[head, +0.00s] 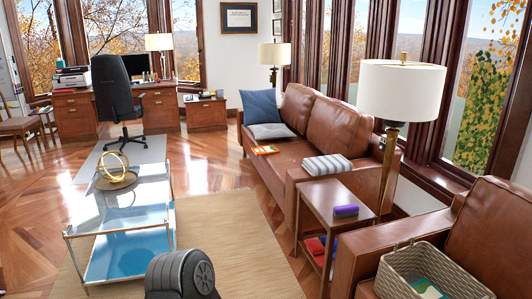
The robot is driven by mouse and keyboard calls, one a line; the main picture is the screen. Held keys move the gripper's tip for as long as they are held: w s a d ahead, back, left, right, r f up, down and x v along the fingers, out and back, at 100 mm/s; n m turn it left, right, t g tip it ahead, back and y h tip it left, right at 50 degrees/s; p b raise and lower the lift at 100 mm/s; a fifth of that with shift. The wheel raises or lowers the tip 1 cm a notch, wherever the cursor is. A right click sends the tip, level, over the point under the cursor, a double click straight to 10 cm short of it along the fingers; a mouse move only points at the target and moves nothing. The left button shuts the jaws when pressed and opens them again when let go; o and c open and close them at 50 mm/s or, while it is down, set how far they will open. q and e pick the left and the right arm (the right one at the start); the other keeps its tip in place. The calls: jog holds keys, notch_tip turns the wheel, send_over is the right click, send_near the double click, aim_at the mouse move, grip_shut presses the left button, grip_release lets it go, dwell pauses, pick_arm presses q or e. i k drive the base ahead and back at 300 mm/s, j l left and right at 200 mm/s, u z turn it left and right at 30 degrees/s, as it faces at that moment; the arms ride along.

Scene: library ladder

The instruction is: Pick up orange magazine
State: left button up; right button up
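A small flat orange item, which looks like the orange magazine (265,150), lies on the seat of the brown leather sofa (296,150). It is near the sofa's left front edge, in front of a grey cushion (271,131) and a blue cushion (260,108). It looks unobstructed from above. Neither of my grippers is in view, so I cannot see whether they are open or shut.
A glass coffee table (125,215) with a gold ornament (113,165) stands left of the sofa. A side table (322,205) stands at the sofa's near end, by a lamp (401,90). A wicker basket (420,262) is at lower right. Beige rug (225,235) lies clear between coffee table and sofa.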

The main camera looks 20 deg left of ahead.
aim_at(260, 151)
jog(key=i+j+u, duration=0.5)
jog(key=i, duration=0.3)
jog(key=i+j+u, duration=0.25)
jog(key=i, duration=0.8)
jog(key=i+u, duration=0.3)
jog(key=i, duration=0.8)
jog(key=i+j+z, duration=0.1)
jog(key=i+z, duration=0.15)
jog(key=i, duration=0.3)
jog(key=i+j+z, duration=0.25)
jog(key=i, duration=0.25)
jog(key=i+j+z, duration=0.2)
jog(key=i, duration=0.3)
jog(key=i+j+z, duration=1.25)
jog(key=j+z, duration=0.3)
jog(key=j, duration=0.2)
